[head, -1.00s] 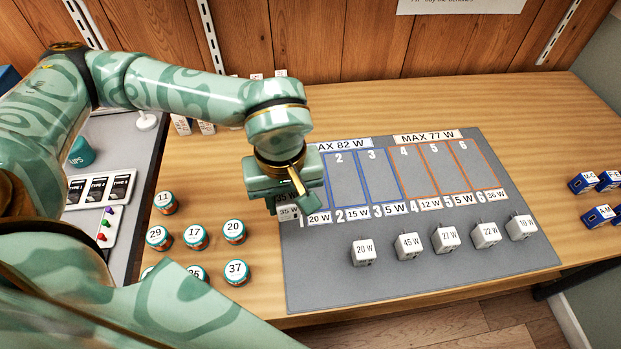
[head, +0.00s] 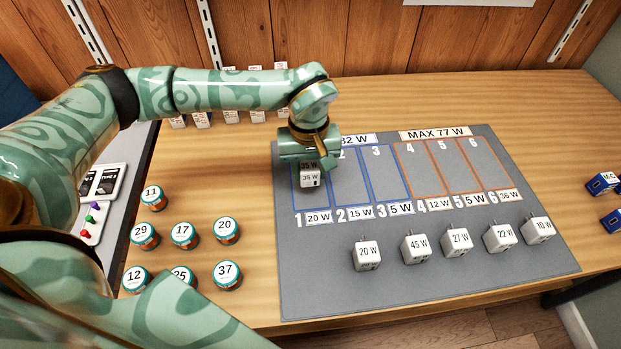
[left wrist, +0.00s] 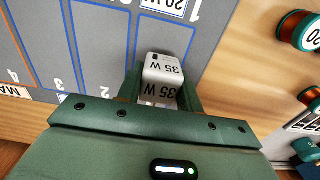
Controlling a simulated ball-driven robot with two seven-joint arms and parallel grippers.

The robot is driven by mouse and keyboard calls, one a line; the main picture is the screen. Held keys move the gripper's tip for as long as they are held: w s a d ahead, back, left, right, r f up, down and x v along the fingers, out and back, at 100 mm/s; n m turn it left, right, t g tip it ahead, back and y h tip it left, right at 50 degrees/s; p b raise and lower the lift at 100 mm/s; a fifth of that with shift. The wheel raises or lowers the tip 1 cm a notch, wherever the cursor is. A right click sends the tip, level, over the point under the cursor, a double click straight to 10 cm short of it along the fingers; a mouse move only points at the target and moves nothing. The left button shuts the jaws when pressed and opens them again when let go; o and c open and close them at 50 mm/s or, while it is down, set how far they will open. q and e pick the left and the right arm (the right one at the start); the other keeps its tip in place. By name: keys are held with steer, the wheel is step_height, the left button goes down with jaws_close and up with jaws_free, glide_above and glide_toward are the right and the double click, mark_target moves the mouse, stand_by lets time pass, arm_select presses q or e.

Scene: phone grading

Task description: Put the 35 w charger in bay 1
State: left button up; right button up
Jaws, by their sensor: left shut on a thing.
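The 35 W charger (head: 311,180) is a small white block marked 35 W. My left gripper (head: 307,165) is shut on it, pointing down over bay 1 (head: 324,198), the leftmost blue-outlined bay on the grey mat. The charger also shows between the fingers in the left wrist view (left wrist: 161,77), against the blue-lined bay. I cannot tell whether its base touches the mat. The gripper hides the far part of bay 1. A 20 W label (head: 319,217) lies at the near end of bay 1. My right gripper is not in view.
White chargers, including the 20 W one (head: 367,255), stand in a row on the near part of the grey mat (head: 330,290). Bays 2 to 6 look empty. Blue boxes (head: 603,183) lie at the right.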

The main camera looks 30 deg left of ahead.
mark_target(309, 179)
arm_select(q)
step_height(309, 179, down, 4)
steer(key=shift+r+b, duration=0.2)
steer(key=shift+b, duration=0.5)
steer(key=shift+w+r, duration=0.1)
steer(key=o, duration=1)
